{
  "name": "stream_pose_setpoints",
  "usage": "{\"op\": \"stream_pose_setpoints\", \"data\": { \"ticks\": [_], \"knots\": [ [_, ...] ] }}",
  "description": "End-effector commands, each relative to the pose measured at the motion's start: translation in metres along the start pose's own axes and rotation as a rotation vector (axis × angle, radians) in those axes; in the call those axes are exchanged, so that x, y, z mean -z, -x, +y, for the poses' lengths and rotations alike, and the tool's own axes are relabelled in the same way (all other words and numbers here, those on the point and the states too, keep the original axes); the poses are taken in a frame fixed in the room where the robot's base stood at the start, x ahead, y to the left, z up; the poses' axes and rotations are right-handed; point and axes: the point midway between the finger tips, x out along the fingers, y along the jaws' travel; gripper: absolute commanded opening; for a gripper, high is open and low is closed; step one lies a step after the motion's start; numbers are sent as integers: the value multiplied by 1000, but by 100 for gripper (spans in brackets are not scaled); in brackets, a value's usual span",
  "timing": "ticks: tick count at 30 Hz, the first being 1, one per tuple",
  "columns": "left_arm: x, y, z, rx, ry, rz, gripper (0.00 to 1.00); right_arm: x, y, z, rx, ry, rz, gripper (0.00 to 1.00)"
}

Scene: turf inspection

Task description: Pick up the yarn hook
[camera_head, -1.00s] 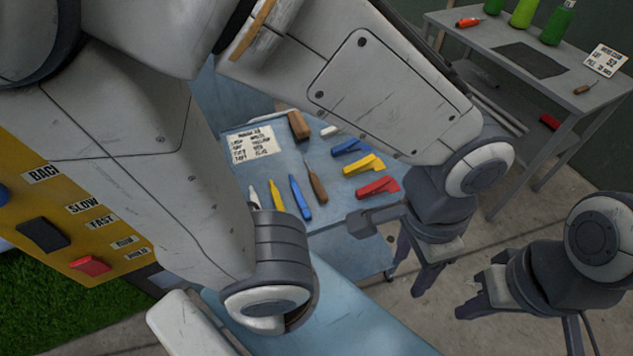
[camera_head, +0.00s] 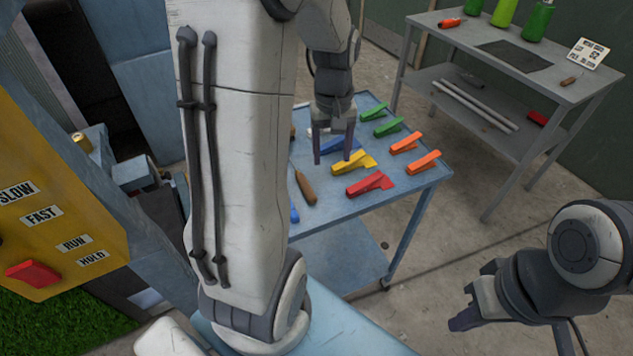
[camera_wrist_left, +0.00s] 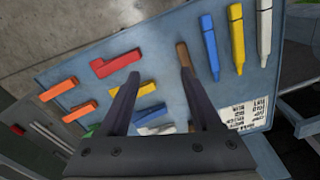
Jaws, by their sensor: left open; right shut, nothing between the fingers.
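A tool with a brown wooden handle (camera_head: 305,187) lies on the blue cart top (camera_head: 355,206); it looks like the yarn hook, but its thin end is hidden. My left gripper (camera_head: 333,159) is open and empty, pointing down over the cart behind the handle, near the blue clip (camera_head: 340,147). In the left wrist view the handle (camera_wrist_left: 182,53) shows just beyond the tip of the right-hand finger of the open left gripper (camera_wrist_left: 160,75), outside the gap. My right gripper (camera_head: 462,319) is shut and empty, low at the right, away from the cart.
Yellow (camera_head: 352,162), red (camera_head: 369,184), orange and green clips lie right of the handle. Blue (camera_wrist_left: 209,48), yellow (camera_wrist_left: 236,40) and white (camera_wrist_left: 264,33) markers lie beside it. A grey table (camera_head: 500,60) at the back holds green bottles and another small wooden-handled tool (camera_head: 571,81).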

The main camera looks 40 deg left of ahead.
Motion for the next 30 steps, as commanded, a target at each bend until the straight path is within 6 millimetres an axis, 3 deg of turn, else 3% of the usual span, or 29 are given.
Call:
{"op": "stream_pose_setpoints", "data": {
  "ticks": [1, 3, 8, 16, 23, 30],
  "knots": [
    [18, -13, -19, 6, 94, -2, 65, 0, -9, 1, 0, 0, 0, 0],
    [34, -20, -38, 10, 184, -2, 65, -1, -12, 1, 0, 0, 0, 0],
    [50, -30, -60, 15, 284, -2, 65, -1, -15, 1, 0, 0, 0, 0],
    [51, -68, -62, 17, 289, -5, 65, -1, -14, 1, 0, 0, 0, 0],
    [52, -85, -61, 16, 287, -3, 65, -1, -12, 1, 0, 0, 0, 0],
    [54, -121, -62, 17, 285, -6, 65, 0, -6, 0, 0, 0, 0, 0]
  ]
}}
